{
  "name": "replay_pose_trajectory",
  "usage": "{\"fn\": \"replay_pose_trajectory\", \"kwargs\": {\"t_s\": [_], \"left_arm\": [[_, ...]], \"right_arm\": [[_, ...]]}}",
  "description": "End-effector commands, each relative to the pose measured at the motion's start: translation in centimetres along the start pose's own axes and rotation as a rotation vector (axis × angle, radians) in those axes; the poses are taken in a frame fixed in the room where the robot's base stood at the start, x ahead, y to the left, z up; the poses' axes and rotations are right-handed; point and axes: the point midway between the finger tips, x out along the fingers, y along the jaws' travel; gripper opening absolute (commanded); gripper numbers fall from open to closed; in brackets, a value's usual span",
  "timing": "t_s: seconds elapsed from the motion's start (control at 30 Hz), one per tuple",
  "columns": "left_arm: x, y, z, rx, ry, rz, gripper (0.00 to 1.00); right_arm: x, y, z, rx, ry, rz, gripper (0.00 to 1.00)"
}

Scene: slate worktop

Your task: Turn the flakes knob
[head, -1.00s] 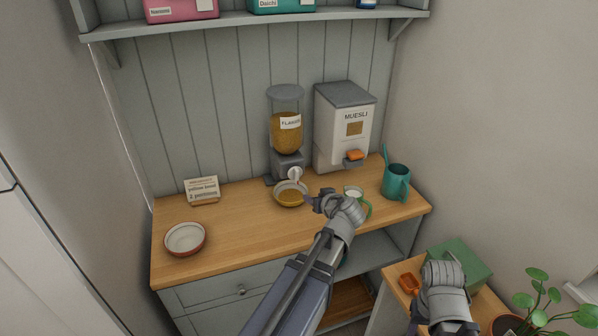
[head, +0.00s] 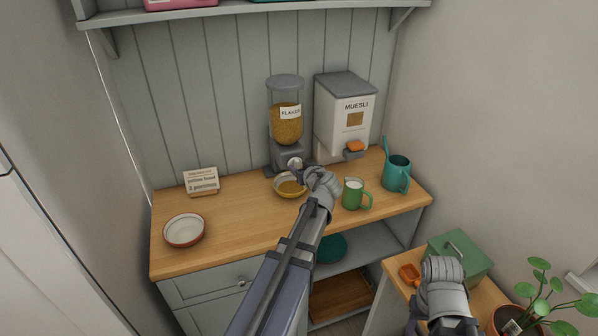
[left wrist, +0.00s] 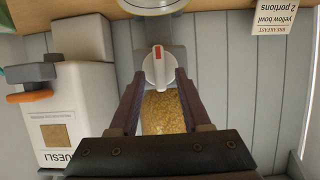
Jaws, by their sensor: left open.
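The flakes dispenser (head: 286,122) stands at the back of the wooden counter, a clear cylinder of flakes on a grey base. Its round pale knob (left wrist: 158,66), with a red-marked handle pointing up in the left wrist view, lies between my open fingertips. I cannot tell whether they touch it. My left gripper (head: 301,168) is at the dispenser's front and partly hides the knob in the head view. The yellow bowl (head: 279,189), holding some flakes, sits below the outlet. My right gripper (head: 442,272) is at the lower right; its fingers do not show clearly.
A muesli dispenser (head: 343,113) stands right of the flakes. A green mug (head: 353,195) and a teal jug (head: 396,174) are on the right of the counter. A red-rimmed bowl (head: 184,230) and a card (head: 201,181) are left. A green box (head: 462,257) and a plant (head: 540,300) are lower right.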

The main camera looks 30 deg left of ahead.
Motion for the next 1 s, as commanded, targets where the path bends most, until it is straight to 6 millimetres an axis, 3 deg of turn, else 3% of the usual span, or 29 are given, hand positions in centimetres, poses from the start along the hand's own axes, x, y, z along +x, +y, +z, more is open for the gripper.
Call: {"fn": "replay_pose_trajectory", "kwargs": {"t_s": [0.1, 0.33, 0.73, 1.0], "left_arm": [[0.88, 0.03, 0.04, 0.0, 0.0, 0.0, 0.47], [0.81, -0.03, -0.02, 0.001, 0.0, 0.0, 0.46], [0.79, -0.02, -0.01, 0.001, 0.0, 0.0, 0.01], [0.79, -0.02, -0.01, 0.001, 0.0, 0.0, 0.0]], "right_arm": [[0.36, -0.04, -0.02, 0.0, 0.0, 0.0, 0.5], [0.28, -0.03, -0.02, 0.0, 0.0, 0.0, 0.5], [0.28, -0.03, -0.02, 0.0, 0.0, 0.0, 0.5], [0.28, -0.03, -0.02, 0.0, 0.0, 0.0, 0.5]]}}
